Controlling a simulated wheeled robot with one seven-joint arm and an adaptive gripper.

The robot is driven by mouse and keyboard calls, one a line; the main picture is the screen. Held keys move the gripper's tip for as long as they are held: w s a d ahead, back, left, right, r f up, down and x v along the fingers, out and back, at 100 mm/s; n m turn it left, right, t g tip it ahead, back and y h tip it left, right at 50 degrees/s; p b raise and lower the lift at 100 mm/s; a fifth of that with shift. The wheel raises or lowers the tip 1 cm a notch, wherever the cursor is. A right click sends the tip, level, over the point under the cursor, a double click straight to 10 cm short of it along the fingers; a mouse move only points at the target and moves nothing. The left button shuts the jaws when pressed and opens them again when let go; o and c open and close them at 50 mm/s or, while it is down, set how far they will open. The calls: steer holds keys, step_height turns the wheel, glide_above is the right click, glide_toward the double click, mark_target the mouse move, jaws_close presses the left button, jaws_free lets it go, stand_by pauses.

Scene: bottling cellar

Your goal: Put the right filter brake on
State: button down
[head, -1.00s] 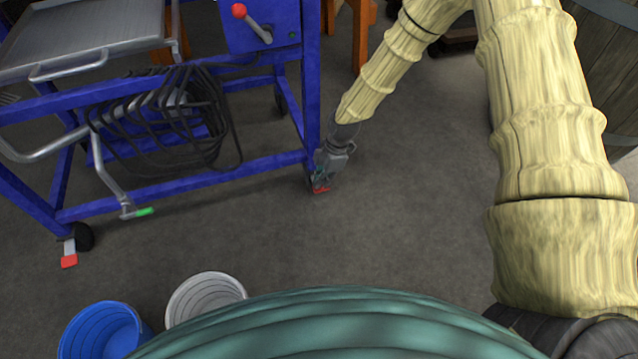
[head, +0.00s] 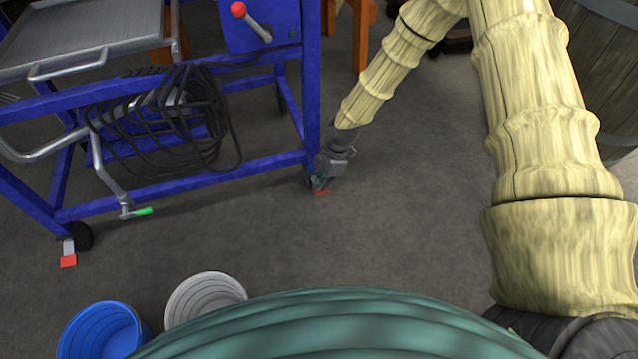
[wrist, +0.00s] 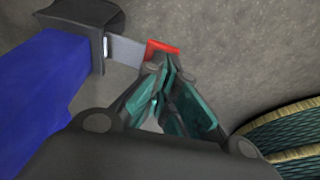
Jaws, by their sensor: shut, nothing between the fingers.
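The filter is a blue wheeled frame (head: 180,180) at the left of the head view. Its right brake is a small lever with a red tip (head: 321,193) at the foot of the right leg. In the wrist view the red tip (wrist: 162,48) sits at the end of a grey metal plate by the dark wheel (wrist: 85,18). My gripper (head: 320,185) is shut and empty, low beside that leg. In the wrist view its fingertips (wrist: 160,65) are right at the red tip and partly cover it. I cannot tell whether they touch it.
The left brake (head: 68,261) also has a red tip. A blue bucket (head: 103,330) and a white bucket (head: 206,296) stand at the front left. Black hose (head: 190,125) hangs in the frame. A barrel (head: 605,70) stands at the right. The floor between is clear.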

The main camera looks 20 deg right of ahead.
steer(key=shift+d+x, duration=0.2)
steer(key=shift+x, duration=0.65)
steer(key=shift+a+p+v, duration=0.25)
steer(key=shift+p+v, duration=0.6)
steer(key=shift+v, duration=0.1)
steer(key=shift+a+p+v, duration=0.2)
steer(key=shift+p+v, duration=0.65)
steer(key=shift+v, duration=0.1)
steer(key=shift+a+p+v, duration=0.25)
steer(key=shift+p+v, duration=0.6)
steer(key=shift+v, duration=0.15)
steer(key=shift+r, duration=0.15)
